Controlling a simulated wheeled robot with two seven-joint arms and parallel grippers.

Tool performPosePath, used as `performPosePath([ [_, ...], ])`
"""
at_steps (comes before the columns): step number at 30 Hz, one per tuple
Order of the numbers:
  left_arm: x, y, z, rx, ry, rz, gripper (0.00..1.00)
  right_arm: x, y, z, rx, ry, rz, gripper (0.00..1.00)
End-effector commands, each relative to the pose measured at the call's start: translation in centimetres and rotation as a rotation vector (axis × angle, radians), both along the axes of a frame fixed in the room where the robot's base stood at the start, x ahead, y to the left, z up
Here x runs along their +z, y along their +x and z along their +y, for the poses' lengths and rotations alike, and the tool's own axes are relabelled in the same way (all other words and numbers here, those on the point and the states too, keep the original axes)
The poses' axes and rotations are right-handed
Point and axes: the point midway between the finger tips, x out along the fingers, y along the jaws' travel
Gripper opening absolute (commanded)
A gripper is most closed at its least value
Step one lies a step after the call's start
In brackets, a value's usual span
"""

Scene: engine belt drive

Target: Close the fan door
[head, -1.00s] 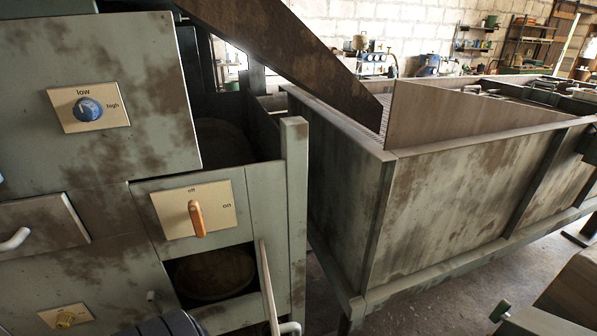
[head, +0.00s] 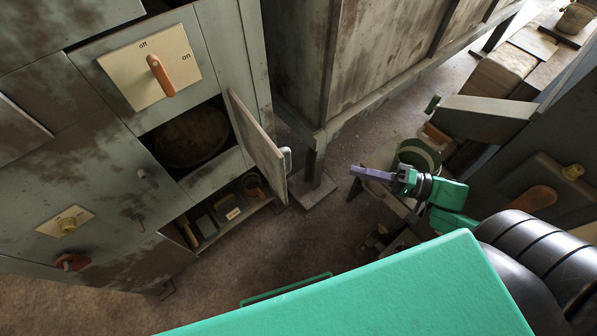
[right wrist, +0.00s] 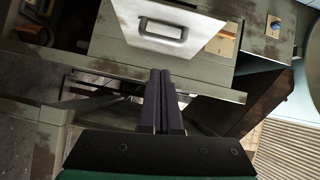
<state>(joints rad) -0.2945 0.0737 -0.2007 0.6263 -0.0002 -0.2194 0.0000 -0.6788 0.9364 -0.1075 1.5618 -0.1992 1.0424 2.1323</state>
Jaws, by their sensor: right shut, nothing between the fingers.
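The fan door (head: 254,138) stands open in the head view, swung out from the grey cabinet and seen nearly edge-on. Its white handle (head: 286,160) is on the side facing right. The round fan opening (head: 192,140) shows dark to its left. My right gripper (head: 353,171) is to the right of the door, apart from it, with its purple fingers shut and empty, pointing left. In the right wrist view the door panel (right wrist: 206,24) and its handle (right wrist: 163,32) lie beyond the shut fingertips (right wrist: 160,72). My left gripper is not in view.
An off/on switch panel (head: 131,74) with an orange lever sits above the opening. A low shelf (head: 228,213) with small items is under the door. A large metal bin (head: 375,60) stands behind, its leg near the handle. Floor (head: 300,235) is clear in front.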

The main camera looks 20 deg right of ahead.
Motion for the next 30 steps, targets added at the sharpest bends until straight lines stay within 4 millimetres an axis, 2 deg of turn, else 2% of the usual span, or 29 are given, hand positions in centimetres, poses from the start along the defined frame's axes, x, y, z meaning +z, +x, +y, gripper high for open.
performPosePath([
  [1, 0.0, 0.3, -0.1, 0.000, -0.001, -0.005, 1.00, 1.4, -0.7, 1.2, 0.067, 0.058, 0.034, 0.00],
  [4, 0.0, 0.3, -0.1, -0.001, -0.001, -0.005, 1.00, 2.7, -1.4, 2.5, 0.129, 0.119, 0.076, 0.00],
  [8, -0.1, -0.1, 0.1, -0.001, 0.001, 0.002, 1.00, 2.9, -0.6, 3.8, 0.128, 0.125, 0.076, 0.00],
  [20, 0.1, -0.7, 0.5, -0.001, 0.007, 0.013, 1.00, 3.0, 3.5, 11.4, 0.125, 0.124, 0.074, 0.00],
  [24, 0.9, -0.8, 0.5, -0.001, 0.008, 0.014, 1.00, 3.0, 2.6, 13.7, 0.123, 0.124, 0.078, 0.00],
  [30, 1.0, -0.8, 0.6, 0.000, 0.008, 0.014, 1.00, 2.8, 2.2, 14.9, 0.125, 0.120, 0.077, 0.00],
])
